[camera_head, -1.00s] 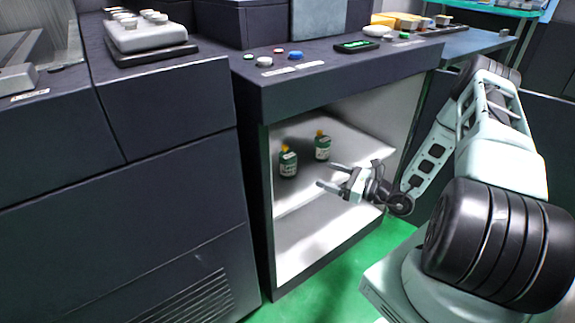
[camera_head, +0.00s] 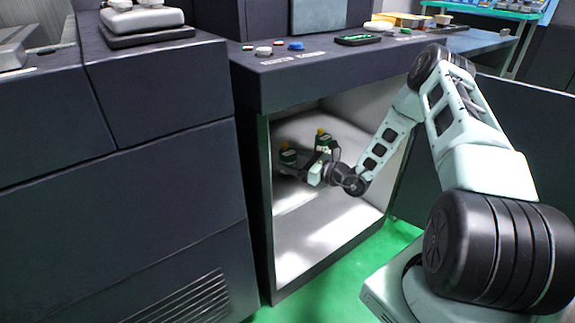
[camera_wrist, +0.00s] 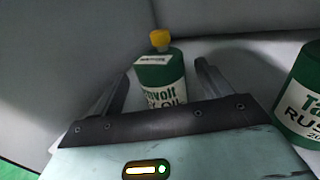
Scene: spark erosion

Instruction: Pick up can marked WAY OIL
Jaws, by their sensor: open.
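A green can with a yellow cap (camera_wrist: 161,75) stands upright between the fingers of my gripper (camera_wrist: 162,80) in the wrist view. Its white label ends in what reads as "OIL"; the lower part is hidden behind my gripper. In the head view this appears to be the left can (camera_head: 287,155) on the white shelf. My gripper (camera_head: 299,168) is open around it, with gaps visible beside the can. A second green can (camera_wrist: 302,100) is cut off at the right of the wrist view, its label starting "RUS"; it is the right can (camera_head: 323,141) in the head view.
The cans stand inside an open cabinet compartment with a white shelf (camera_head: 300,205). A dark panel with buttons (camera_head: 355,75) overhangs it. The second can stands close to my right finger. Green floor (camera_head: 335,275) lies in front.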

